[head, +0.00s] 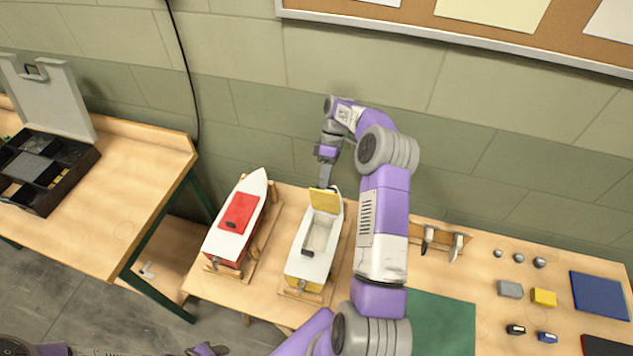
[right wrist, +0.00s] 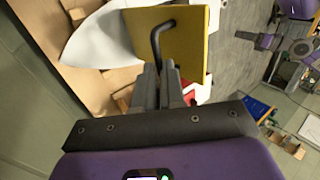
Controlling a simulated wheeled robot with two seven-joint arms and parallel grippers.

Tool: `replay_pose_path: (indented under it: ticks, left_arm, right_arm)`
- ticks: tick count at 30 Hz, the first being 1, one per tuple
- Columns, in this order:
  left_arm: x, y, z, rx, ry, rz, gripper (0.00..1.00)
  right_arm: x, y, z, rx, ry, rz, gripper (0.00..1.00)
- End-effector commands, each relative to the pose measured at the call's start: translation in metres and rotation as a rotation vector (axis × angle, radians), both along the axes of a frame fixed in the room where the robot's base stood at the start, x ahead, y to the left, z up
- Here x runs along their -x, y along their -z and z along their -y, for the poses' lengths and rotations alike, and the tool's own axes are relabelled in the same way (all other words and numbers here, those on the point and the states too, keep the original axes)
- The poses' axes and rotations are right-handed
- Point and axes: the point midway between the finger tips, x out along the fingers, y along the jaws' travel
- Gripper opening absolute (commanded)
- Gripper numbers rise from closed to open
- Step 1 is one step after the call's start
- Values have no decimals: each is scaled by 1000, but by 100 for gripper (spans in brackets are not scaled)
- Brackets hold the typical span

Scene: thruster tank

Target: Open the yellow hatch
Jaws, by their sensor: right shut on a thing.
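The yellow hatch (head: 325,201) stands raised at the far end of the white boat (head: 305,262), with the boat's pale open compartment (head: 318,236) in front of it. In the right wrist view the hatch (right wrist: 185,45) shows its yellow face and a dark bent handle (right wrist: 157,35). My right gripper (head: 325,184) is at the hatch from the far side. In the right wrist view its fingers (right wrist: 167,72) are shut on the handle's end. My left gripper is not clearly in view.
A second boat with a red hatch (head: 238,213) stands to the left on the same table. A side table (head: 120,228) at left carries an open toolbox (head: 45,170). Several small blocks and balls, a blue mat (head: 600,296) and a green mat (head: 445,320) lie at right.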

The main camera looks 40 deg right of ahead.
Motion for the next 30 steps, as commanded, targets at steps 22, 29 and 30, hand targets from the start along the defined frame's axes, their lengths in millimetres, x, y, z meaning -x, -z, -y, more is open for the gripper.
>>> replay_pose_path:
  ticks: [22, 29, 30]
  left_arm:
    - [0, 6, 0, 0, 0, 0, 43]
    - [0, 5, 0, 0, 0, 0, 43]
    - [0, 4, 0, 0, 0, 0, 43]
  right_arm:
    - [12, 31, 12, 9, 3, -30, 0]
    - [10, 27, 10, 7, 1, -25, 35]
    - [10, 26, 10, 7, 1, -23, 35]
